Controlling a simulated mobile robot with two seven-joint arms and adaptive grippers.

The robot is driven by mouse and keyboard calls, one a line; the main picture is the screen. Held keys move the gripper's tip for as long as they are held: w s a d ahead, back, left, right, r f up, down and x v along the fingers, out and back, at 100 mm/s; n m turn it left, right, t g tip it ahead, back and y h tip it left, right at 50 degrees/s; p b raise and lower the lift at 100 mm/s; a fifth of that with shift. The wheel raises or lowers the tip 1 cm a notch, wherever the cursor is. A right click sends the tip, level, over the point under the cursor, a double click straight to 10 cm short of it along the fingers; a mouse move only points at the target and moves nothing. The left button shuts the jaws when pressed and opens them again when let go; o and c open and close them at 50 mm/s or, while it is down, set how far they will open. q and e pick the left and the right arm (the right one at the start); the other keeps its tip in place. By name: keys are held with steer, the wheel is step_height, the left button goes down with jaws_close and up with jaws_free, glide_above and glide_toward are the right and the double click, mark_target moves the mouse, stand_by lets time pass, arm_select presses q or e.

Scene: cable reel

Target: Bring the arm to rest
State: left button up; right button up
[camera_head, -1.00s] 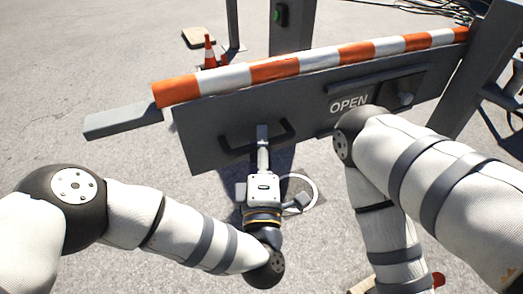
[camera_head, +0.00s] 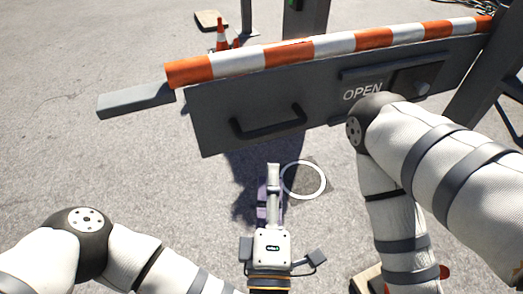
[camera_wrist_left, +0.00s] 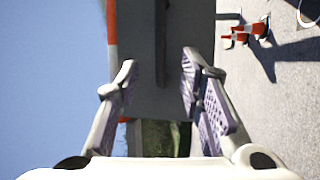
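My left arm (camera_head: 85,232) comes in from the left, its forearm running off the bottom edge. My left gripper (camera_head: 271,176) is in the lower middle, short of the grey barrier panel (camera_head: 225,110) and apart from its black handle (camera_head: 268,124). The left wrist view shows its two fingers (camera_wrist_left: 156,72) spread, with nothing between the pads; the panel is beyond them. My right arm (camera_head: 440,150) comes in from the right and bends down at the elbow in front of the panel. Its gripper is out of view.
An orange and white striped bar (camera_head: 335,43) tops the panel, which is marked OPEN. A grey post (camera_head: 485,85) stands at right. A white ring (camera_head: 324,183) is on the ground by my left gripper. A traffic cone (camera_head: 221,35) stands behind. The pavement at left is clear.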

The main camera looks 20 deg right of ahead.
arm_select(q)
steer(key=shift+f, duration=0.1)
steer(key=s+a+f+m+g+h+p, duration=0.1)
steer(key=s+a+f+m+g+p, duration=0.1)
steer(key=s+a+f+m+g, duration=0.35)
steer(key=s+a+f+m+g+h+p, duration=0.1)
steer(key=s+a+f+m+g, duration=0.2)
steer(key=s+f+m+g, duration=0.6)
steer(key=s+a+g+y, duration=0.3)
steer(key=s+a, duration=0.4)
steer(key=a, duration=0.4)
steer(key=s+a+n+g+y+p, duration=0.1)
steer(key=s+a+g+y, duration=0.3)
steer(key=s+a, duration=0.4)
steer(key=a, duration=0.4)
steer(key=shift+s+a+f+y+p, duration=0.2)
steer(key=shift+a+y+p, duration=0.1)
steer(key=shift+y, duration=0.1)
arm_select(e)
steer(key=w+r+t, duration=0.2)
steer(key=w+r, duration=0.3)
steer(key=shift+r, duration=0.25)
arm_select(q)
steer(key=shift+w, duration=0.1)
arm_select(e)
steer(key=shift+w, duration=0.1)
